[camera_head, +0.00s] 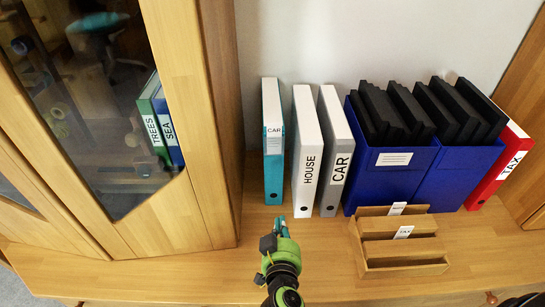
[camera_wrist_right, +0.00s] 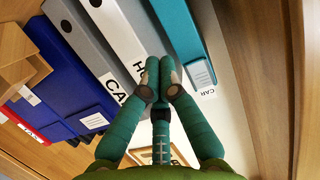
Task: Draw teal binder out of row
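The teal binder (camera_head: 273,160), labelled CAR, stands upright at the left end of the row on the wooden shelf. In the right wrist view the teal binder (camera_wrist_right: 178,28) is just right of my fingertips. My right gripper (camera_head: 281,224) is in front of the row, near the foot of the gap between the teal and white binders. In the wrist view its green fingers (camera_wrist_right: 158,77) are together, with nothing visible between them. Whether they touch a binder is unclear. My left gripper is not in view.
Right of the teal binder stand a white HOUSE binder (camera_head: 305,150), a grey CAR binder (camera_head: 335,150), blue file boxes (camera_head: 400,178) and a red TAX binder (camera_head: 500,170). A wooden tray (camera_head: 405,268) lies in front. A glass-door cabinet (camera_head: 180,90) stands left, beyond a narrow free strip.

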